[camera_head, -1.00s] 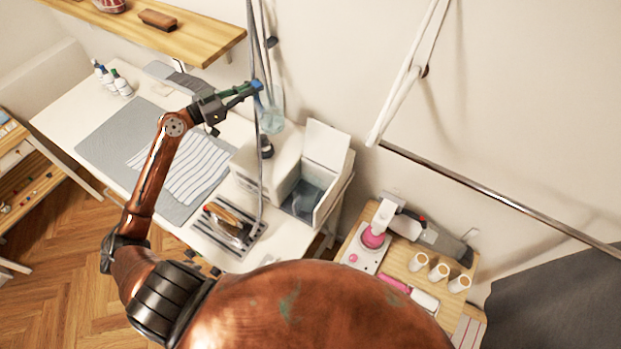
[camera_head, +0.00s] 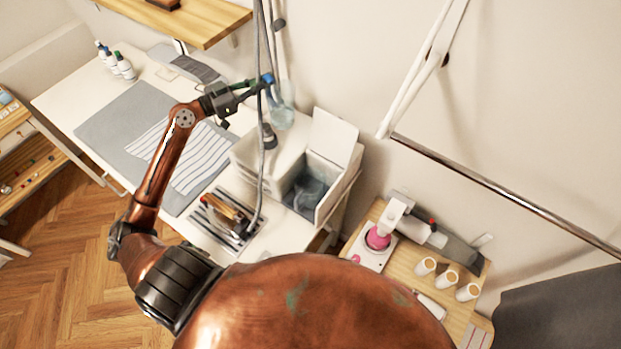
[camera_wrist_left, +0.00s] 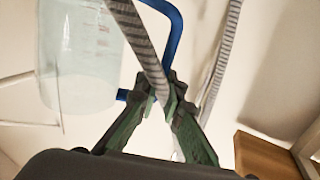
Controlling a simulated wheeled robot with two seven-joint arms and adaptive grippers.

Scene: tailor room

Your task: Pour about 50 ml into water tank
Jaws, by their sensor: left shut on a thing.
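My left gripper (camera_head: 262,84) is shut on the blue handle of a clear measuring jug (camera_head: 283,117). In the left wrist view the fingers (camera_wrist_left: 165,98) close around the handle (camera_wrist_left: 175,40), and the clear jug wall (camera_wrist_left: 75,55) with red markings stands to the left. I cannot tell the liquid level or exact tilt. The water tank (camera_head: 312,190) is the open dark-lined bin of the white ironing station (camera_head: 280,150), its white lid raised. The jug is above and to the left of the tank opening in the picture, apart from it. My right gripper is not in view.
A grey hose (camera_head: 262,150) hangs in front of the jug area and crosses the wrist view close to the fingers. An iron (camera_head: 228,212) rests on a striped stand. A wooden shelf (camera_head: 190,22) is above left. A wall rail (camera_head: 500,190) runs right.

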